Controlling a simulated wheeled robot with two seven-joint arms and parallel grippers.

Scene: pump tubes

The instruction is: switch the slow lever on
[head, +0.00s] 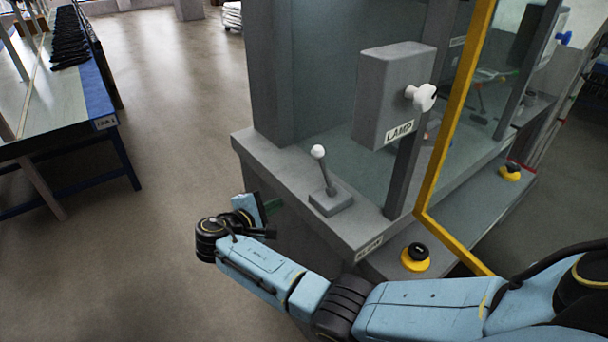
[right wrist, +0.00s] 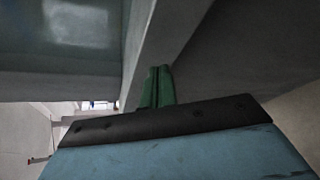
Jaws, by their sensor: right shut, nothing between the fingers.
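The slow lever (head: 326,175) stands on a small grey base on the grey machine ledge in the head view. It has a white ball knob and tilts a little to the left, toward the far side. The label on the ledge front below it is too small to read clearly. My right gripper (head: 275,207) is left of the lever, beside the ledge's side face and apart from the lever. Its green fingers also show in the right wrist view (right wrist: 157,88), pressed together with nothing between them. The lever is not visible in the right wrist view. My left gripper is not in view.
A grey box labelled LAMP (head: 395,95) with a white knob stands on a post right of the lever. A yellow frame (head: 450,120) and a yellow-and-black button (head: 415,257) are further right. A blue-edged table (head: 60,110) stands at the far left. Open floor lies between.

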